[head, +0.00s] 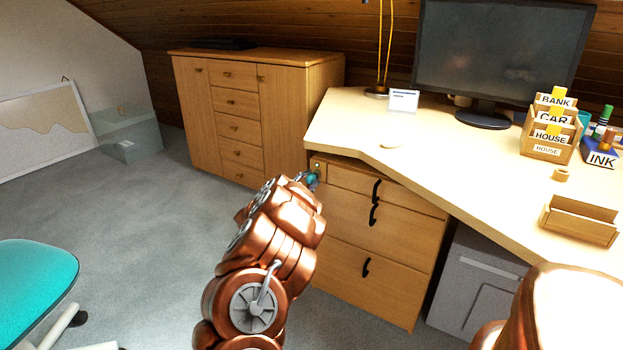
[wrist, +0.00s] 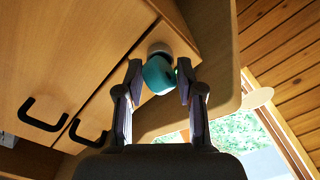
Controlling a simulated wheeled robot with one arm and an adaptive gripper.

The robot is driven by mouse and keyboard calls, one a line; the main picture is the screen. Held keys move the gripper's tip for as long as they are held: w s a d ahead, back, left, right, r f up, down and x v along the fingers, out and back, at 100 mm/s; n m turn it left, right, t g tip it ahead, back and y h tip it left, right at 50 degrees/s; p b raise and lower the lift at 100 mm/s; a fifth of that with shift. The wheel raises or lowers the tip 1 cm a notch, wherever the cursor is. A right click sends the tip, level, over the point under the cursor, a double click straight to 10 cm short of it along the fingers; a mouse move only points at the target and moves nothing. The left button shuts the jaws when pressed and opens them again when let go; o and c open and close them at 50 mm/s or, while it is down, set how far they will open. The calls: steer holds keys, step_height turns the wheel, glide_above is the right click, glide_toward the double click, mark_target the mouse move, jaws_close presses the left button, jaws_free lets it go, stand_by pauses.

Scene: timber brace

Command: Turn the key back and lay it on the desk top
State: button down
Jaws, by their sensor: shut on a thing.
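The key's teal head (wrist: 158,76) shows in the wrist view between the two fingertips of my gripper (wrist: 159,70), which is shut on it. The key is at a round grey lock (wrist: 158,47) on the front of the wooden drawer unit (wrist: 75,65). Its shaft is hidden, so I cannot tell how far it is turned. In the head view my gripper (head: 312,181) reaches the upper left corner of the drawer unit (head: 375,255), just below the pale desk top (head: 335,122). A small part of the teal key (head: 316,172) shows there.
On the desk top are a small white card (head: 403,101), a monitor (head: 500,55), a lamp base (head: 377,92), a labelled letter rack (head: 550,135) and an open wooden box (head: 580,222). The front left of the desk top is mostly clear. A teal chair (head: 35,290) stands left.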

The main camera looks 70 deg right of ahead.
steer(key=shift+a, duration=0.1)
stand_by(0.3)
steer(key=shift+p+v, duration=0.55)
steer(key=shift+v, duration=1.4)
